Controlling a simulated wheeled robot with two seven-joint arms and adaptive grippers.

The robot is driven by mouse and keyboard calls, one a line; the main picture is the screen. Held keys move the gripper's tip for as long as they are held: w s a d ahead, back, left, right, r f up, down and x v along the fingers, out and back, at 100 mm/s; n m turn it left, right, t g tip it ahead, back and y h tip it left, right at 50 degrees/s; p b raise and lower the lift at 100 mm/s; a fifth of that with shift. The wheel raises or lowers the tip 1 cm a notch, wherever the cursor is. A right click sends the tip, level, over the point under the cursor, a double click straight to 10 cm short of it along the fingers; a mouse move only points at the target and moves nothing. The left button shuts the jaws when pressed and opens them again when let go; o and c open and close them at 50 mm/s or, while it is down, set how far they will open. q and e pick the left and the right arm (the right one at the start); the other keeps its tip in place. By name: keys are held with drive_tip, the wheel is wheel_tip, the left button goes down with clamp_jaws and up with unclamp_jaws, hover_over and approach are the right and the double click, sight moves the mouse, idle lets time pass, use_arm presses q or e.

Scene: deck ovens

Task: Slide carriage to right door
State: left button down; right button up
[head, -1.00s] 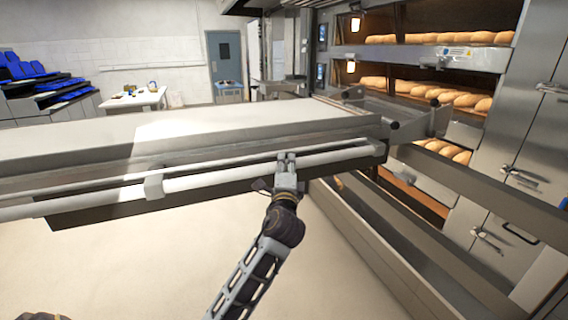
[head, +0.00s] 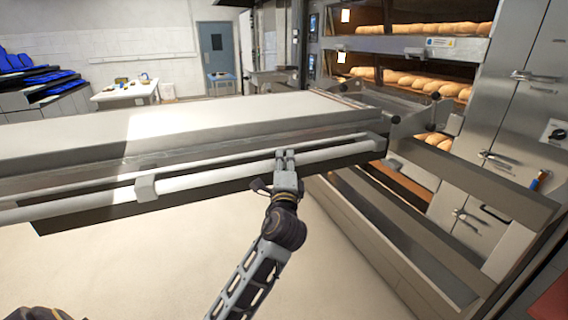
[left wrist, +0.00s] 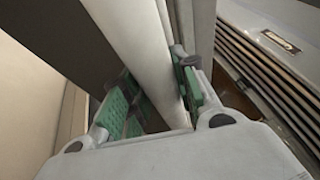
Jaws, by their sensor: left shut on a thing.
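The carriage (head: 200,118) is a long pale loader bed with a white handle rail (head: 215,178) along its near side. It spans the head view from the left edge to the middle, its right end near the oven front. My left gripper (head: 286,160) is shut on the rail near its right end. In the left wrist view, the green-padded fingers (left wrist: 160,100) lie on both sides of the white rail (left wrist: 155,60). The open oven decks (head: 410,65) with bread loaves stand at the back right. Steel doors (head: 520,110) with handles are right of them. My right gripper is not in view.
Long steel floor-level rails (head: 400,235) run below the oven front towards the lower right. A white table (head: 125,95) and dark racks with blue items (head: 40,75) stand at the back left. The pale floor (head: 150,270) in front is clear.

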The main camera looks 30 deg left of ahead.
use_arm(q)
drive_tip(key=c, duration=1.4)
unclamp_jaws()
drive_tip(key=shift+d+f, duration=0.15)
drive_tip(key=shift+d, duration=0.05)
drive_tip(key=o, duration=0.3)
drive_tip(key=shift+s+d, duration=0.1)
drive_tip(key=shift+s, duration=0.1)
drive_tip(key=shift+w, duration=0.1)
drive_tip(key=v, duration=1.2)
drive_tip(key=shift+n, duration=0.3)
